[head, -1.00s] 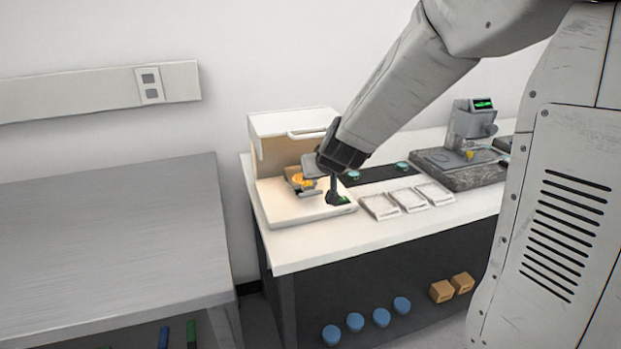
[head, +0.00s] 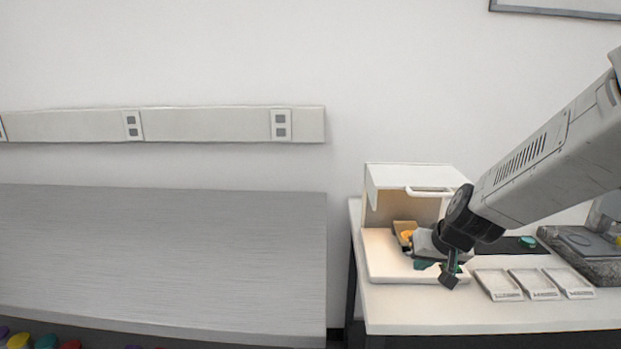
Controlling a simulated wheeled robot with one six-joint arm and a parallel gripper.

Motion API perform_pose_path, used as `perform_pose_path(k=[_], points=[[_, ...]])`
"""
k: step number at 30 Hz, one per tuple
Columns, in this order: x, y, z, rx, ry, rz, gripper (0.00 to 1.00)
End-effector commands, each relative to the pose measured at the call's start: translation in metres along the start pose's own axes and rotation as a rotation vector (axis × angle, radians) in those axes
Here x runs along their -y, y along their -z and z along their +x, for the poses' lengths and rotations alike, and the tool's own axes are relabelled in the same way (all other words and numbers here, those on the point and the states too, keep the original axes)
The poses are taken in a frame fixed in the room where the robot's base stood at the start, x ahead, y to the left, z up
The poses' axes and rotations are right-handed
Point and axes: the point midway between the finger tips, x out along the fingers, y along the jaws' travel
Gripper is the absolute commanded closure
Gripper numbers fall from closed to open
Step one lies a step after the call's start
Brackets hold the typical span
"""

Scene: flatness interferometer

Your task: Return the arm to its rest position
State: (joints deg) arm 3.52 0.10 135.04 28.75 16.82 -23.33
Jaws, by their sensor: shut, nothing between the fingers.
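My gripper (head: 449,279) is at the end of my arm, which reaches in from the right in the head view. It is shut, with nothing seen held in it. It hangs in front of the open white interferometer box (head: 415,177), over or near the front right of its base; the exact gap cannot be told. Inside the box a small tan holder (head: 399,228) carries an orange round piece (head: 407,236). My wrist hides part of the box's inside and its right side.
The box stands on a white-topped bench (head: 450,317). Several shallow clear trays (head: 497,285) lie to its right, with a dark strip (head: 508,246) behind. A granite slab (head: 585,253) is at the far right. A bare grey table (head: 160,255) fills the left, with a gap between.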

Motion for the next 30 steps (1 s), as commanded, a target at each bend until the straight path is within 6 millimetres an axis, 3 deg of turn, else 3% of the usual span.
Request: perform_pose_path(k=[6, 12, 15, 21, 30], points=[[0.021, -0.085, -0.077, 0.289, 0.044, -0.015, 1.00], [0.011, -0.158, -0.160, 0.475, -0.045, -0.040, 1.00], [0.003, -0.185, -0.193, 0.511, -0.102, -0.057, 1.00], [-0.004, -0.204, -0.226, 0.452, -0.146, -0.095, 1.00], [-0.001, -0.203, -0.234, 0.407, -0.139, -0.105, 1.00]])
